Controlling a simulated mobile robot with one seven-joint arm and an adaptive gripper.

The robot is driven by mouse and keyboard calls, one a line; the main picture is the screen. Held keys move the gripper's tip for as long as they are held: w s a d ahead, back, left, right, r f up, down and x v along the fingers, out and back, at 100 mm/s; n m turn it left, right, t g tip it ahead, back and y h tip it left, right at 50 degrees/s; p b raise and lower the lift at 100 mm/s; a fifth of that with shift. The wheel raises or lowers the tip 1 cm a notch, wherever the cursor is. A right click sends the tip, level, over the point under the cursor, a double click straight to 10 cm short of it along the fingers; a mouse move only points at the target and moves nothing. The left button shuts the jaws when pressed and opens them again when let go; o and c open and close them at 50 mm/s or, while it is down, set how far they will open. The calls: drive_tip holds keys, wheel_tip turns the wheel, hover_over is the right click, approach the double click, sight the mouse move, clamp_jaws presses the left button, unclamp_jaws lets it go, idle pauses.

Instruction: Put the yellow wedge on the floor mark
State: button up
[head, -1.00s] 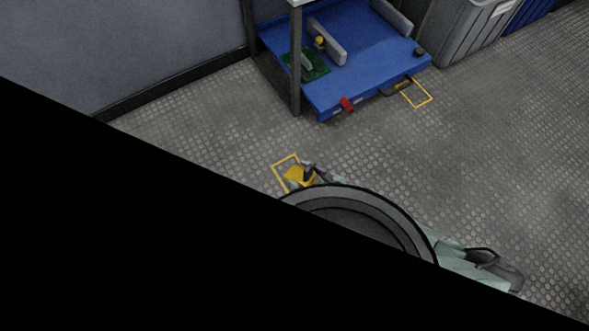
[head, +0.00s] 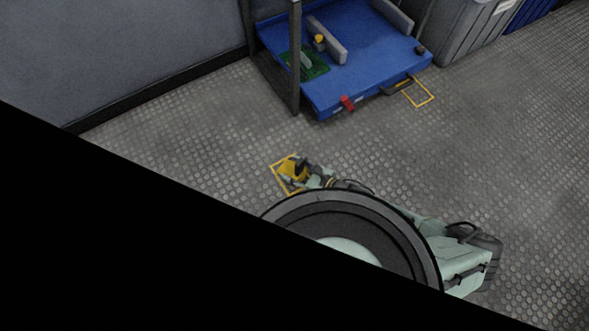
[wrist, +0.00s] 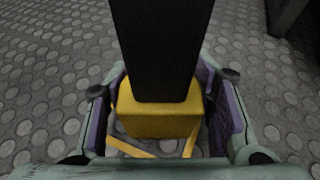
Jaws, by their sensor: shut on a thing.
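The yellow wedge (head: 291,170) has a dark upright block on it, which shows large in the wrist view above the yellow body (wrist: 160,121). My gripper (wrist: 165,118) is shut on the wedge, with a purple pad on each side of it. In the head view my gripper (head: 303,171) reaches the wedge from the lower right. The floor mark (head: 275,170), a yellow outline, lies around and under the wedge, and its lines (wrist: 189,146) show just below the wedge in the wrist view. I cannot tell whether the wedge touches the floor.
A blue platform (head: 375,60) with a red piece (head: 347,103) on its front edge stands beyond. A second yellow outline (head: 430,101) lies by its right corner. A dark post (head: 295,60) and grey bin (head: 470,35) stand nearby. The floor at right is clear.

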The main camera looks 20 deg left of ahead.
drive_tip(key=o, duration=1.6)
drive_tip(key=shift+r, duration=0.15)
drive_tip(key=p+v, duration=0.2)
drive_tip(key=v, duration=1)
drive_tip(key=shift+s+p, duration=0.1)
drive_tip(key=shift+p, duration=0.2)
